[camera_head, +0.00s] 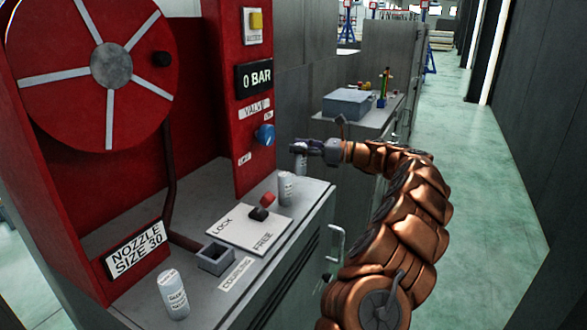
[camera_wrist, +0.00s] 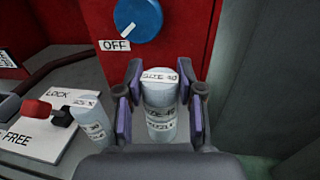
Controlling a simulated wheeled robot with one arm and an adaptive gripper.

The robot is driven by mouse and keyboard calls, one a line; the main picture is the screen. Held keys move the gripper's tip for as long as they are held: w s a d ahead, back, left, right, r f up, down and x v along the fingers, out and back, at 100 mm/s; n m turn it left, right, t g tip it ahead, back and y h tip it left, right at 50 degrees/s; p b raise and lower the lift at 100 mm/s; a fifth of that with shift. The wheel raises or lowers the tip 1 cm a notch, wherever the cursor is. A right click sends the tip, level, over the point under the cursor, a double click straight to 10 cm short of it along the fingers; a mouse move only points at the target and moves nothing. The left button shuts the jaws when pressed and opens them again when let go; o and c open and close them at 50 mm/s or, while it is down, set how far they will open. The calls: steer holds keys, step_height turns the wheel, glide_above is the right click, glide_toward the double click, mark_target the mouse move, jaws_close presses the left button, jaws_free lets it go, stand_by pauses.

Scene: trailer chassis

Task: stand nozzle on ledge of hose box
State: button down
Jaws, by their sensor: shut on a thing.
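My gripper (camera_head: 308,148) is shut on a pale grey labelled nozzle (camera_head: 300,163) at the right end of the hose box ledge (camera_head: 140,299). In the wrist view this nozzle (camera_wrist: 159,100) is upright between the two finger pads, and its top label seems to read SIZE 40. I cannot tell whether its base touches the ledge. A second nozzle (camera_head: 285,187) stands on the ledge just left of it; it also shows in the wrist view (camera_wrist: 92,115). A third nozzle (camera_head: 173,294) stands at the ledge's near left end.
The lever plate (camera_head: 249,229) with a red-ended lever, marked LOCK and FREE, lies between the nozzles. A square grey socket (camera_head: 215,258) is beside it. The red panel carries a blue knob (camera_head: 265,134) close to my gripper. The hose reel (camera_head: 98,65) is at left. Floor at right is clear.

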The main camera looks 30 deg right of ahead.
mark_target(302, 161)
steer(key=shift+f, duration=2.25)
steer(key=shift+f, duration=0.1)
steer(key=c, duration=0.7)
jaws_free()
steer(key=shift+s+d, duration=0.1)
steer(key=shift+s, duration=0.05)
steer(key=v, duration=1.1)
steer(key=shift+s+d, duration=0.2)
steer(key=shift+s, duration=0.1)
